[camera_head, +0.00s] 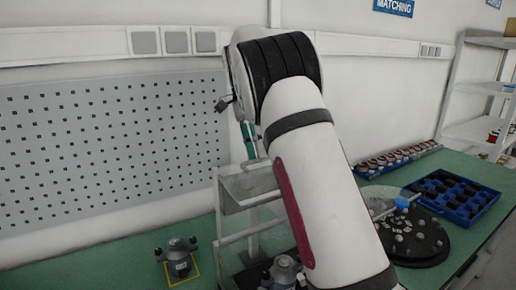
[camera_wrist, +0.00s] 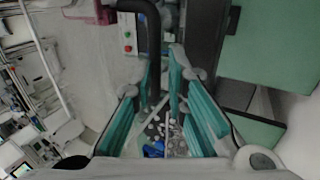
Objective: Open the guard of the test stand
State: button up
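The test stand (camera_head: 232,248) is a grey framed box on the green bench, partly hidden behind my arm. Its guard (camera_head: 247,184) shows as a pale panel at the top of the frame; I cannot tell its exact position. My gripper (camera_head: 252,155) points down just above the guard, mostly hidden by my arm. In the wrist view, the teal fingers of my gripper (camera_wrist: 161,80) are spread apart. A dark curved bar (camera_wrist: 153,30) runs down toward the gap between the fingertips; I cannot tell if they touch it. A panel with red and green buttons (camera_wrist: 127,42) is beside it.
A dark motor-like part (camera_head: 179,258) stands on a yellow-outlined spot at the front left; another (camera_head: 285,270) is near the stand. A round black tray of parts (camera_head: 425,247), a blue tray (camera_head: 465,212) and a row of copper-coloured parts (camera_head: 395,160) are at the right.

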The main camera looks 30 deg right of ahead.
jog(key=o, duration=0.6)
jog(key=shift+w+a+f, duration=0.1)
jog(key=shift+f, duration=0.55)
jog(key=shift+w+a+f, duration=0.1)
jog(key=shift+f, duration=0.5)
